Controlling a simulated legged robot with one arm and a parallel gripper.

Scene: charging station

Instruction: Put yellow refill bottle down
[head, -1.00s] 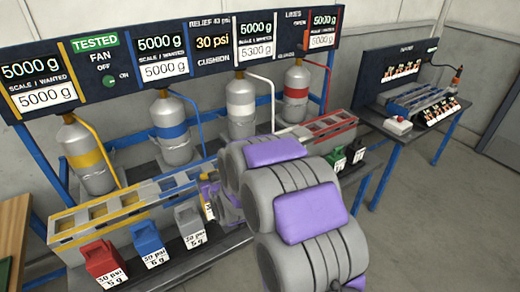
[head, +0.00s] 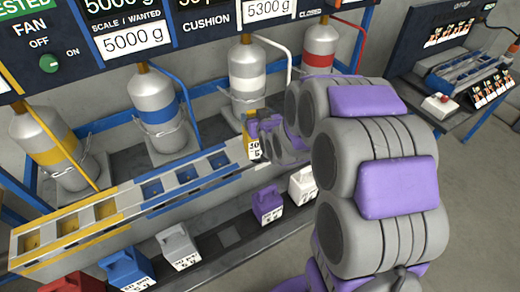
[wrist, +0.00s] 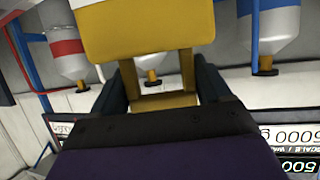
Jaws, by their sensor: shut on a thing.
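My gripper (head: 264,136) is shut on the yellow refill bottle (head: 254,149). The bottle hangs near the far end of the blue slots, in front of the white-banded cylinder (head: 247,82). I cannot tell whether it touches the rack. My arm hides the area to the right of the bottle in the head view.
A slotted rack (head: 127,212) has yellow and blue sections. On the shelf in front stand red (head: 75,285), blue (head: 127,269), grey (head: 178,246), purple (head: 267,204) and white (head: 303,186) bottles. Yellow-banded (head: 55,145), blue-banded (head: 156,112) and red-banded (head: 318,62) cylinders stand behind.

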